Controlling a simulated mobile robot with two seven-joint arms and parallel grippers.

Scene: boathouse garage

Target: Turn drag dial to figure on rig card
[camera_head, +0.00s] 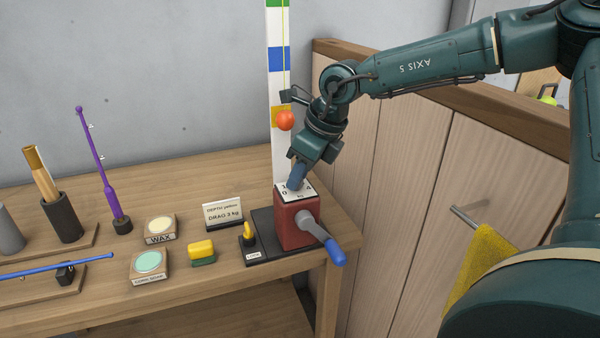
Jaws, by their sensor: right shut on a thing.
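The rig card (223,213) stands upright on the bench; it reads "DEPTH yellow" above a "DRAG" line in kg, whose small figure looks like 3. The red winch box (296,226) has a white dial plate (307,188) on top, with a 0 at its left and a 4 at its right. My right gripper (297,179) points down onto the plate and is shut on the drag dial, which is mostly hidden by the fingers. The dial's pointer cannot be made out. My left gripper is out of view.
A blue-handled crank (326,245) sticks out from the box front. A striped depth board (279,90) with a red-orange ball (286,120) rises behind. Wood panelling (400,200) closes the right side.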

